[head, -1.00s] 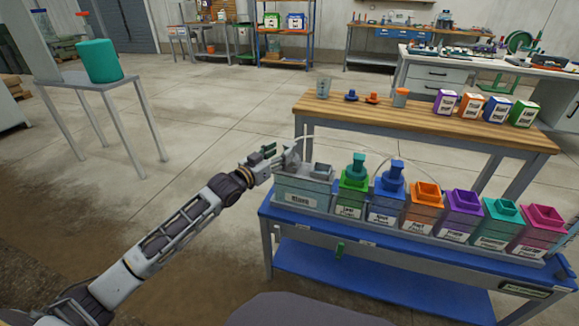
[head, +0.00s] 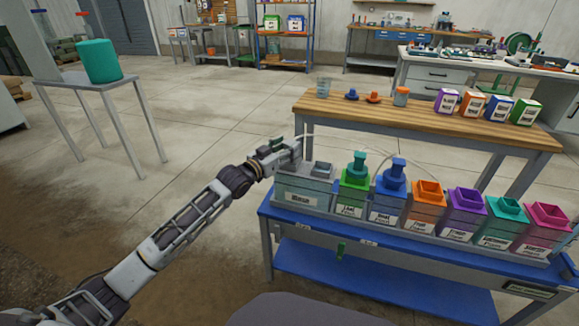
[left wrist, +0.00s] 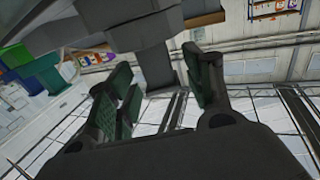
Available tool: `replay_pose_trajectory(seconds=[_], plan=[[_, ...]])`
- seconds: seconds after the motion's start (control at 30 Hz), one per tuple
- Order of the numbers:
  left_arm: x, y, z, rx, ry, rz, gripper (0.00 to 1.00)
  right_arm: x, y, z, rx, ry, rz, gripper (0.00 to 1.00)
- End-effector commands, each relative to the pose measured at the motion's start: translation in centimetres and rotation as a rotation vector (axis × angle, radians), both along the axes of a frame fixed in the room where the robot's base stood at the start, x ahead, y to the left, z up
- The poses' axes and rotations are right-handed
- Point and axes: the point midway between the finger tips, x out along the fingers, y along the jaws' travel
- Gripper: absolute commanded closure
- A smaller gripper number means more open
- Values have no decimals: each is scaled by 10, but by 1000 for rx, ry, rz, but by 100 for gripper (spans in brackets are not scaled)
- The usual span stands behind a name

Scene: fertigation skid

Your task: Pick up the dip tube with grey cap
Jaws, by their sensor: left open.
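The dip tube with grey cap (head: 296,152) stands at the left end of the grey tank (head: 300,198) on the blue skid. It is partly hidden behind my left gripper (head: 279,147). My left gripper is open, with its fingers at the cap's left side. In the left wrist view, the green-padded fingers of my left gripper (left wrist: 165,95) stand apart, and a grey upright part, seemingly the grey cap (left wrist: 154,66), shows beyond and between them. I cannot tell whether they touch it. My right gripper is not in view.
A thin hose (head: 345,139) arches above the grey tank. A wooden bench (head: 420,122) stands behind.

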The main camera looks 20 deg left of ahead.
Motion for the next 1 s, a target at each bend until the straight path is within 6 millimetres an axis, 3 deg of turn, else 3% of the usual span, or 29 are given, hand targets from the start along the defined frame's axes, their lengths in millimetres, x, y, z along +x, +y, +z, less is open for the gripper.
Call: replay_pose_trajectory(seconds=[0.3,0.87,1.0], plan=[[17,-6,-1,1,1,1,48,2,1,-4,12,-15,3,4],[19,-7,0,1,1,0,48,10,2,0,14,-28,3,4],[19,-7,0,1,1,0,64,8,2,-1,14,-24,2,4]])
